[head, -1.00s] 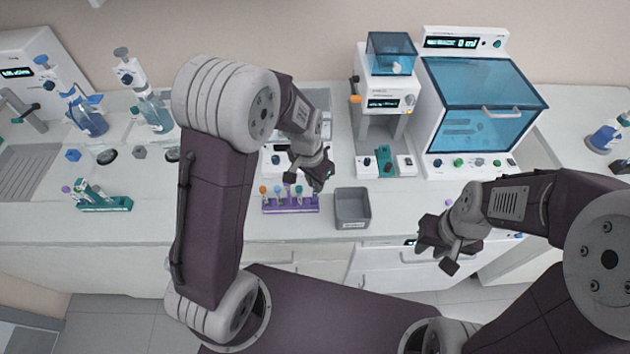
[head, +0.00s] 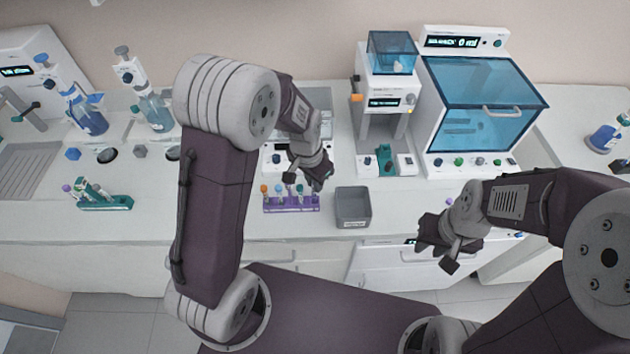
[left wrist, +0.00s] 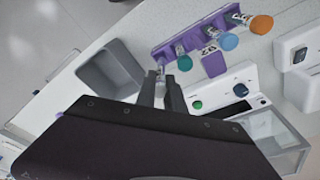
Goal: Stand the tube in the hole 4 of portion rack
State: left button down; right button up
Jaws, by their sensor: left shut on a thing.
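A purple rack (head: 291,208) stands near the bench's front edge, holding several tubes with coloured caps. It also shows in the left wrist view (left wrist: 172,48), with orange, blue and green caps above it. My left gripper (left wrist: 160,80) is shut on a tube (left wrist: 160,70), mostly hidden by the fingers, close to the rack's end beside the grey bin. I cannot tell whether this tube is inside a hole. In the head view my left gripper (head: 311,180) is just above the rack's right end. My right gripper (head: 436,248) hangs in front of the bench; its jaw opening is unclear.
A grey open bin (head: 352,207) stands just right of the purple rack. A green rack (head: 104,201) with tubes is far left. Devices stand behind, including a blue-lidded cabinet (head: 482,100). The bench front between the green rack and my left arm is clear.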

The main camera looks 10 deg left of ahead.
pick_arm(q)
jog(key=shift+f, duration=0.35)
jog(key=shift+f+b, duration=0.5)
jog(key=shift+b, duration=0.05)
jog(key=shift+f, duration=0.15)
dwell(0.4)
jog(key=shift+f+b, duration=0.4)
jog(key=shift+b, duration=0.05)
jog(key=shift+f, duration=0.1)
jog(key=c, duration=1.3)
grip_release()
jog(key=shift+c, duration=0.2)
